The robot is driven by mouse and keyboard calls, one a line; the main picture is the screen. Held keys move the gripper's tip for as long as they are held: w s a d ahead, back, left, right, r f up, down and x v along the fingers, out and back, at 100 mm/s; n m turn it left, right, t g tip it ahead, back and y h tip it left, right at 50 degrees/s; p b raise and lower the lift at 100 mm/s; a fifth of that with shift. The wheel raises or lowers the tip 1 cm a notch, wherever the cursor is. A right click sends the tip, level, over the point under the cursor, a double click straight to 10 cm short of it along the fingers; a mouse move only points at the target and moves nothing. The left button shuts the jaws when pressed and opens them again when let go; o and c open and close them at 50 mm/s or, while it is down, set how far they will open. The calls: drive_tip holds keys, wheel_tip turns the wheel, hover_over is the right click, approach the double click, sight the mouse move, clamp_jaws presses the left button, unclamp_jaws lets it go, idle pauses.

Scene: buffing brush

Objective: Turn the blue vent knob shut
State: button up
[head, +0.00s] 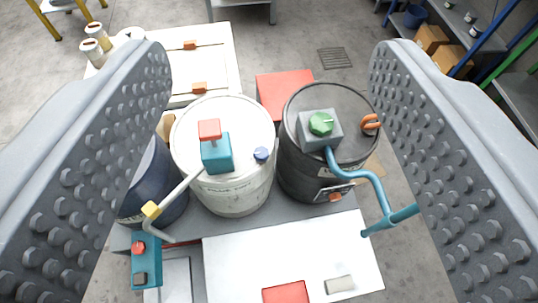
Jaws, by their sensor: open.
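The small blue vent knob (262,154) sits on the lid of the white drum (234,194), right of a teal block (217,154) with a red top. My gripper (391,62) shows as two large grey studded fingers, one at each side of the head view. They are wide apart and nothing is between them at their surfaces. The drums lie below and beyond, in the gap between the fingers. The knob is apart from both fingers, and nothing covers it. I cannot tell how far the knob is turned.
A black drum (296,174) with a green knob (321,123), an orange fitting (370,122) and a blue pipe (374,185) stands at right. A pale pipe rises to the white drum's block. A dark blue drum (160,181) is at left. A white-topped surface (230,265) lies in front.

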drive_tip(key=w+f+n+g+p, duration=0.2)
drive_tip(key=w+f+g+p, duration=0.25)
drive_tip(key=w, duration=0.95)
drive_tip(key=n+g+p, duration=0.5)
drive_tip(key=g+p, duration=0.2)
drive_tip(key=g, duration=0.3)
hover_over(261, 151)
drive_tip(key=shift+f, duration=20.25)
drive_tip(key=shift+d+f+b, duration=0.1)
drive_tip(key=shift+f+b, duration=0.65)
drive_tip(key=shift+f, duration=0.5)
drive_tip(key=shift+f+p, duration=0.45)
drive_tip(key=shift+f, duration=3.45)
